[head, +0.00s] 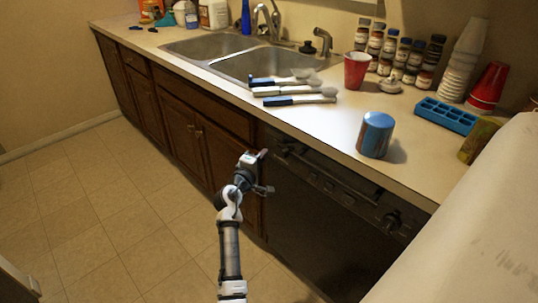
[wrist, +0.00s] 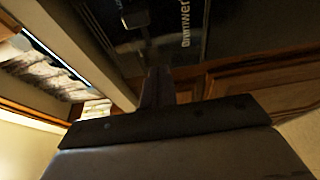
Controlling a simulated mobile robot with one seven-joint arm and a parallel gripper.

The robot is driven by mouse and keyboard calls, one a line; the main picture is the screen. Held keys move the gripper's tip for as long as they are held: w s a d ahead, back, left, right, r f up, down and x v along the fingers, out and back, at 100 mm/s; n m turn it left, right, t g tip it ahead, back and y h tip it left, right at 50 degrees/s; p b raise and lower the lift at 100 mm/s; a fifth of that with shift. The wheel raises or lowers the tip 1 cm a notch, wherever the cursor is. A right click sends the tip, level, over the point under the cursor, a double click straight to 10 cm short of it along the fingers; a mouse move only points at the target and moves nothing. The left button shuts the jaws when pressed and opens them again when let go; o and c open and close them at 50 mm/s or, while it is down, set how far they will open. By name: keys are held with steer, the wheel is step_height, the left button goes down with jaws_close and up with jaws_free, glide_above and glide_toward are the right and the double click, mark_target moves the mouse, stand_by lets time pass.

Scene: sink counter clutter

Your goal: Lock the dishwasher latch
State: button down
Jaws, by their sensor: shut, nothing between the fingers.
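The black dishwasher (head: 325,220) stands under the counter in the head view, and its door looks closed. A dark latch (head: 287,149) seems to show at the upper left of its control panel, too dim to tell its position. My gripper (head: 263,155) is at the dishwasher's upper left edge, beside the wooden cabinet and just below the counter edge. In the wrist view, my gripper's fingers (wrist: 157,85) are shut and empty. The dishwasher's dark front (wrist: 230,30), with pale lettering, lies beyond them. I cannot tell whether the fingers touch it.
The counter (head: 330,125) overhangs the dishwasher. On it are several brushes (head: 290,91), a blue can (head: 376,134) near the edge, a red cup (head: 356,70) and a blue tray (head: 445,115). Wooden cabinets (head: 185,120) stand to the left. The tiled floor (head: 90,220) is clear.

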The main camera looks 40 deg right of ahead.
steer(key=v, duration=0.7)
steer(key=shift+s+a+r+b, duration=0.2)
steer(key=shift+s+r+b, duration=0.2)
steer(key=shift+r+b, duration=0.05)
